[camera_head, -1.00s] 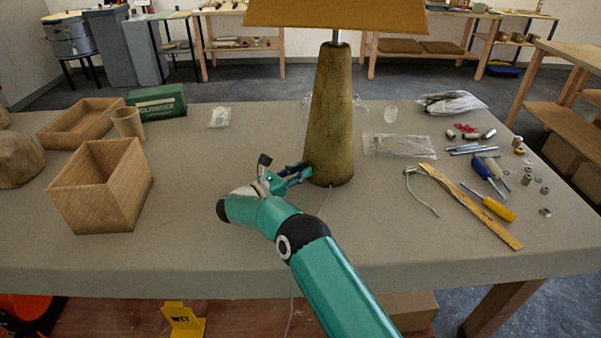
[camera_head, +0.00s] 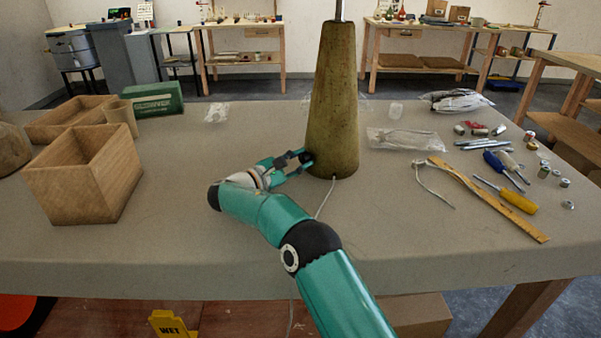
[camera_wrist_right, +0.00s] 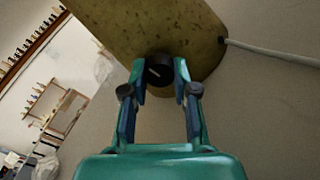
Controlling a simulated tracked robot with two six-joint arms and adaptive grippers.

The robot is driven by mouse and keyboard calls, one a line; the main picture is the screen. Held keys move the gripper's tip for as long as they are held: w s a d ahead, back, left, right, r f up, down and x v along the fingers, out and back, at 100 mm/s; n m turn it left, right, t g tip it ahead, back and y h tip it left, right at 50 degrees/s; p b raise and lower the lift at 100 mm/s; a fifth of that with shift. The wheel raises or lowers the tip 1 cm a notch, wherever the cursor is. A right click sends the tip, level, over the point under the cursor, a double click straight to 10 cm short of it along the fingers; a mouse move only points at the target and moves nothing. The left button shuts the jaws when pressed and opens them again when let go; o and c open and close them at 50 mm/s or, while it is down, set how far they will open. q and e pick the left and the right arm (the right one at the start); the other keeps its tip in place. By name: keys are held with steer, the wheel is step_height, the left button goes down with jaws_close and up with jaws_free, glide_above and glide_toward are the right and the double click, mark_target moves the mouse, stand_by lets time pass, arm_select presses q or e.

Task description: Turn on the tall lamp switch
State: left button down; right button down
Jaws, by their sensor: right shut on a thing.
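The tall lamp's tapered olive-brown base (camera_head: 335,100) stands upright on the table; its shade is out of the head view. A white cord (camera_head: 326,198) leaves the foot of the base. My right gripper (camera_head: 301,163) reaches the lower left side of the base. In the right wrist view, a round black switch knob (camera_wrist_right: 160,70) with a pale mark on its face sits low on the base (camera_wrist_right: 150,25). My right gripper (camera_wrist_right: 160,75) has its fingers on both sides of the knob, shut on it. My left gripper is not in view.
At the right lie a wooden ruler (camera_head: 490,198), screwdrivers (camera_head: 505,194) and several small metal parts. The table's front middle is clear.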

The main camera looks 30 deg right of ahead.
steer(key=m+b, duration=0.1)
steer(key=m, duration=0.1)
steer(key=m+b, duration=0.2)
steer(key=shift+f+m+b, duration=0.3)
steer(key=shift+f, duration=0.05)
steer(key=shift+r+m+b, duration=0.15)
steer(key=shift+m+b, duration=1.05)
steer(key=shift+m, duration=0.7)
steer(key=c, duration=0.9)
jaws_free()
steer(key=shift+r, duration=0.1)
steer(key=shift+r, duration=0.1)
steer(key=shift+a, duration=0.25)
steer(key=a, duration=0.3)
steer(key=s+a, duration=0.1)
steer(key=a, duration=0.7)
steer(key=shift+s+a, duration=0.2)
steer(key=shift+s, duration=0.05)
